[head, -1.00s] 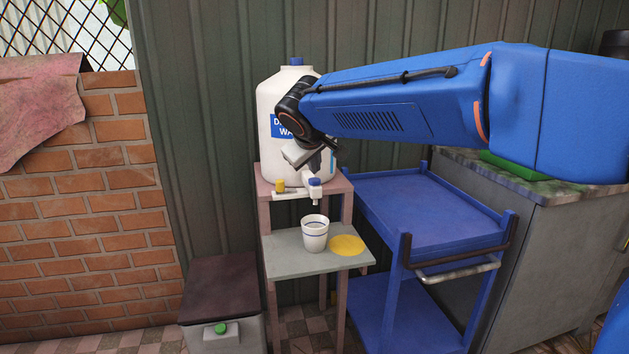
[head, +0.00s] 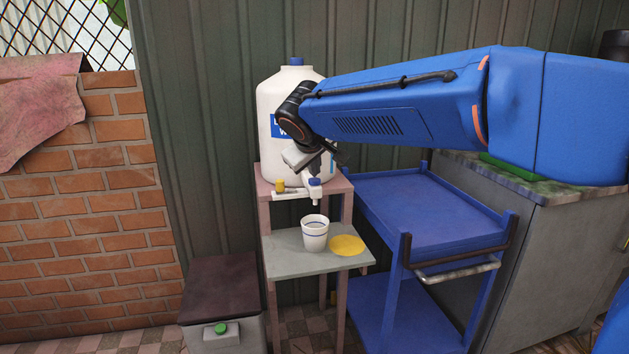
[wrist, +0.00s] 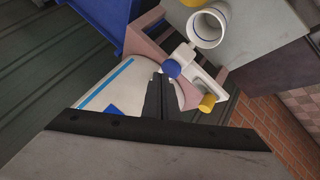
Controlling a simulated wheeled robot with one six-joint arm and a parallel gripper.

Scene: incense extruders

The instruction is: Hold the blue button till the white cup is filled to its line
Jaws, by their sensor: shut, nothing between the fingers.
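The white cup (head: 315,238) with blue bands stands upright on the lower grey shelf, below the spout. Its open mouth also shows in the wrist view (wrist: 208,27); I cannot make out a water level. The blue button (head: 315,182) sits on top of the white tap under the big white water jug (head: 276,105). In the wrist view the blue button (wrist: 171,68) is just beside the tips of my gripper (wrist: 157,75). My gripper is shut and empty, just above the button in the head view; I cannot tell whether it touches. No water stream is visible.
A yellow knob (head: 280,185) is on the left of the tap. A yellow disc (head: 347,245) lies right of the cup. A blue cart (head: 420,212) stands to the right, and a bin with a green button (head: 220,328) at lower left.

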